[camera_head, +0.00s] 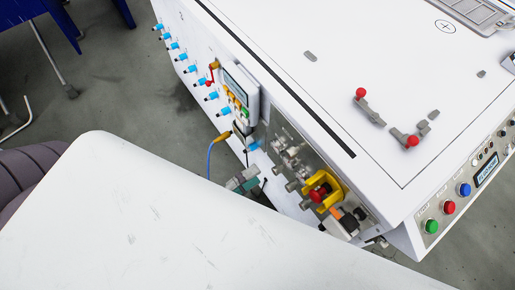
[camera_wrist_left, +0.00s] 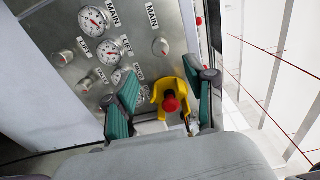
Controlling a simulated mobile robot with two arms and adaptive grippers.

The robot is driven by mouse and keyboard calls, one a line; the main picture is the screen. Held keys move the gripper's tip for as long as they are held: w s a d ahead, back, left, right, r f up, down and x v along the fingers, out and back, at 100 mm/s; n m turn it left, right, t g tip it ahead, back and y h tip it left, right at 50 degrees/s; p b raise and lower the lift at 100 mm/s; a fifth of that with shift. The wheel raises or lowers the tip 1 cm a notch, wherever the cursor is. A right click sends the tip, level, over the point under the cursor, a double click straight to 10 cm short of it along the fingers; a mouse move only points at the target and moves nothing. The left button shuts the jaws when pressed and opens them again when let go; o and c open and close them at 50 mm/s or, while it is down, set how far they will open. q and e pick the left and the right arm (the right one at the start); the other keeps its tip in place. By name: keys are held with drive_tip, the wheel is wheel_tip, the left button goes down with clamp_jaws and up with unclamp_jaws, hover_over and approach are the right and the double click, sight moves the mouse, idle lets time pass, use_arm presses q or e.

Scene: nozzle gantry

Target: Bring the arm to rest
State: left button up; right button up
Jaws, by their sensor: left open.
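My left gripper (camera_wrist_left: 168,78) is open in the left wrist view, its two teal-padded fingers spread at left and right. A red button in a yellow guard (camera_wrist_left: 163,90) shows between them in the picture. I cannot tell how far it is from the fingers, and I see nothing held. The rest of that gripper and most of the left arm are hidden. My right gripper is in neither view.
The white machine (camera_head: 270,60) stands close. Its side carries several blue fittings (camera_head: 184,57) and a blue cable (camera_head: 213,152). Gauges (camera_wrist_left: 92,20) and knobs (camera_wrist_left: 160,47) sit beside the yellow guard. Coloured buttons (camera_head: 449,207) line its right front.

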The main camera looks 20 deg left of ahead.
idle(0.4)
use_arm(q)
drive_tip(key=s+a+f+n+g+y, duration=0.2)
drive_tip(key=f+n, duration=0.2)
drive_tip(key=f, duration=0.6)
drive_tip(key=s+a+f+n+g+y+p, duration=0.1)
drive_tip(key=a+f+n+g+y, duration=0.15)
drive_tip(key=f+n, duration=0.45)
drive_tip(key=s+a+f+n+g+y, duration=0.2)
drive_tip(key=f+y, duration=0.1)
drive_tip(key=f, duration=0.9)
drive_tip(key=s+a+f+n+g+y+p, duration=0.1)
drive_tip(key=s+a+f+n+g, duration=0.2)
drive_tip(key=s+f+n+g, duration=0.5)
drive_tip(key=s+f, duration=0.6)
drive_tip(key=s, duration=0.3)
drive_tip(key=shift+f+n, duration=0.15)
drive_tip(key=shift+n, duration=0.15)
drive_tip(key=shift+y, duration=0.25)
